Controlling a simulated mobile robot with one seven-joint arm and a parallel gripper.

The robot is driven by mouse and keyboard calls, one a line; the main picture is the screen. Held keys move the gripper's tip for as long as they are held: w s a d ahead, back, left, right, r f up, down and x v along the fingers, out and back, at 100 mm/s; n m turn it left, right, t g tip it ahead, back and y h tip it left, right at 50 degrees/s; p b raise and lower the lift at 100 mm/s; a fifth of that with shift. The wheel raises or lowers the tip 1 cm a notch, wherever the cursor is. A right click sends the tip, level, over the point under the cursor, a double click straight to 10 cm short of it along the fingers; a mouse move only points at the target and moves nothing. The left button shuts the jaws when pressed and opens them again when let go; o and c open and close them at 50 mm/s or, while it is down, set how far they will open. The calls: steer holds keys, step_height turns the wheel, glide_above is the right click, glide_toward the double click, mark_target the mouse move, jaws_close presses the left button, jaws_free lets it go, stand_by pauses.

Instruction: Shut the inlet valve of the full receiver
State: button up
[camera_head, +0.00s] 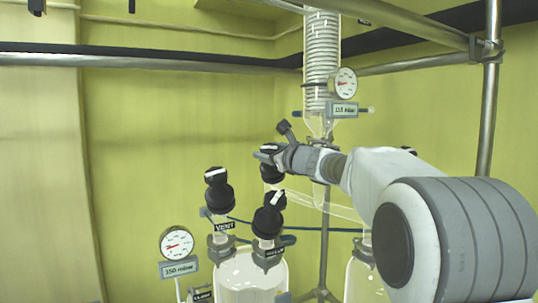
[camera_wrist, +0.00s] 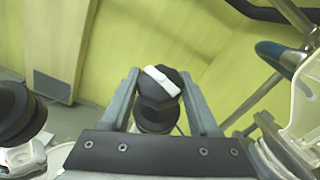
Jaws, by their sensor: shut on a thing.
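My gripper (camera_head: 266,157) is shut on a black valve knob (camera_head: 271,172) at the back of the left glass receiver (camera_head: 250,275). In the wrist view the knob (camera_wrist: 150,94) sits between the two grey fingers of my gripper (camera_wrist: 160,92). I see no readable label on this knob. The left receiver's lower part is cut off by the picture edge, and its fill level is hard to tell.
A black knob above a VENT label (camera_head: 218,190) and another black knob (camera_head: 268,218) stand in front. A second glass vessel (camera_head: 366,282) is partly behind my arm. A coiled condenser (camera_head: 321,55) and metal rails (camera_head: 150,62) are above. Gauges show at left (camera_head: 176,243) and top (camera_head: 343,83).

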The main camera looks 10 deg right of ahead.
steer(key=shift+f+m+t+h+b, duration=0.3)
steer(key=shift+m+h+b, duration=0.1)
steer(key=shift+b, duration=0.6)
steer(key=shift+m+t+h+b, duration=0.3)
steer(key=shift+m+h+b, duration=0.25)
steer(key=shift+b, duration=0.6)
steer(key=shift+m+b, duration=0.25)
steer(key=shift+b, duration=0.25)
steer(key=m+t+h+b, duration=0.1)
steer(key=m+h+b, duration=0.1)
steer(key=h+b, duration=0.1)
steer(key=shift+a+r+b, duration=0.1)
steer(key=shift+r+b, duration=0.05)
steer(key=shift+b, duration=0.5)
steer(key=shift+d+m+h+b, duration=0.2)
steer(key=shift+m+h+b, duration=0.55)
steer(key=shift+m+b, duration=0.15)
steer(key=shift+a+m+h+b, duration=0.1)
steer(key=shift+m+h+b, duration=0.7)
steer(key=shift+h+b, duration=0.15)
steer(key=shift+m+h, duration=0.25)
steer(key=shift+m, duration=0.05)
steer(key=shift+r+m+h+b, duration=0.1)
steer(key=shift+m+h+b, duration=0.65)
steer(key=shift+m+h, duration=0.85)
steer(key=shift+r+m+g+h+p, duration=0.1)
steer(key=shift+m+g+h+p, duration=0.6)
steer(key=shift+m+h, duration=0.95)
